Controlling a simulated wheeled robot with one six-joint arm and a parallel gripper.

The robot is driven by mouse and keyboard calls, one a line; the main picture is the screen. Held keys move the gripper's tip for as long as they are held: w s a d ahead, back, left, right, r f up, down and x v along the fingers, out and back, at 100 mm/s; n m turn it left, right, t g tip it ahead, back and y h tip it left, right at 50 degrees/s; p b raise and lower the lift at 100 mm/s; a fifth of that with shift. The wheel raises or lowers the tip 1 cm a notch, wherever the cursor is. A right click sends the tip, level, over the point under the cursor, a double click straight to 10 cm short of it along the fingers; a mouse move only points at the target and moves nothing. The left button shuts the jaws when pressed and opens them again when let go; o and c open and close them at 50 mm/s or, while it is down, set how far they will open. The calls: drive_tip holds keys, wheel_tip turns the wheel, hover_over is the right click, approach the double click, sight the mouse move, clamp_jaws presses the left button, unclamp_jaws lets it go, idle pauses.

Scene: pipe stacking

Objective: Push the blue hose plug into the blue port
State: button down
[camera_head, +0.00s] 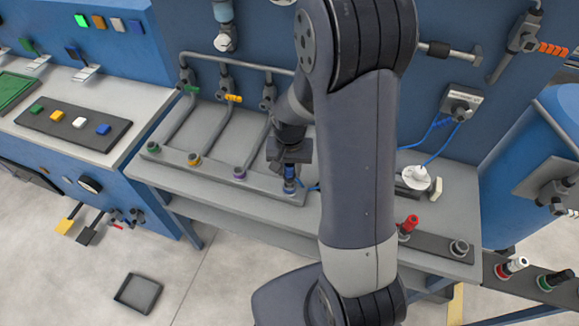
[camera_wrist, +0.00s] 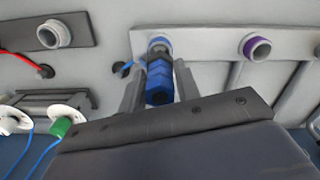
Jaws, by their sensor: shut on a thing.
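The blue hose plug (camera_wrist: 158,88) sits between the two fingers of my gripper (camera_wrist: 160,84) in the wrist view, and the gripper is shut on it. The blue port (camera_wrist: 158,39) is a grey socket with a blue ring, right behind the plug's tip. The plug lines up with the port, but I cannot tell whether its tip is inside. In the head view the blue plug (camera_head: 289,186) shows below my gripper (camera_head: 289,176), over the right end of the bench's port rail. The port is mostly hidden there.
The purple port (camera_wrist: 257,48) stands beside the blue one on the rail. Green (camera_head: 153,147) and orange (camera_head: 194,159) ports lie farther left. A blue hose (camera_head: 441,148) loops from a wall box past a white round fitting (camera_head: 416,177). A red plug (camera_head: 410,224) stands at the bench's front right.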

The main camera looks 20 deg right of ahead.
sight(290, 175)
drive_tip(key=shift+f+b, duration=1.5)
drive_tip(key=shift+f, duration=0.15)
idle(0.6)
drive_tip(key=c, duration=1)
unclamp_jaws()
drive_tip(key=shift+o, duration=0.2)
drive_tip(key=shift+r, duration=0.1)
wheel_tip(290, 175, up, 11)
drive_tip(key=shift+f+b, duration=0.15)
drive_tip(key=shift+b, duration=0.15)
drive_tip(key=shift+f, duration=0.1)
